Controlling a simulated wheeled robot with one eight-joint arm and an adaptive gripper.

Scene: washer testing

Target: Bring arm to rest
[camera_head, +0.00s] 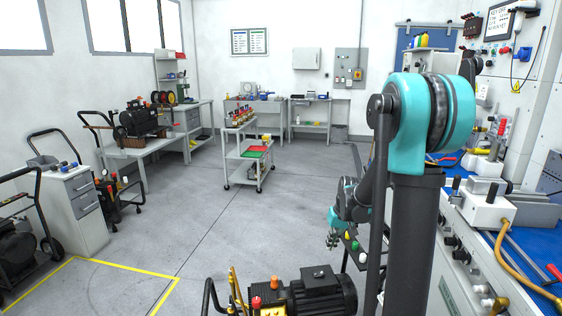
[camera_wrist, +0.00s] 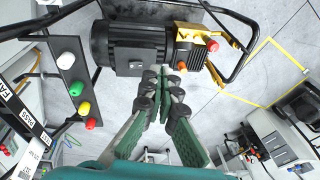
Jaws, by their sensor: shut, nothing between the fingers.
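My arm rises at the right of the head view, with its teal shoulder at the top and the forearm hanging down beside the column. My gripper (camera_head: 332,240) is at the low end of the arm, small in the head view. In the wrist view my gripper (camera_wrist: 160,72) is shut, its fingertips together with nothing between them. The fingertips appear in front of a black motor pump (camera_wrist: 135,45), and I cannot tell the gap. The same pump (camera_head: 315,292) stands at the bottom of the head view.
A panel with coloured buttons (camera_wrist: 76,90) is left of my gripper in the wrist view. A workbench (camera_head: 480,255) with a blue top runs along the right. A grey cart (camera_head: 246,165) stands mid-room. Open floor (camera_head: 200,225) lies at the left, with yellow lines.

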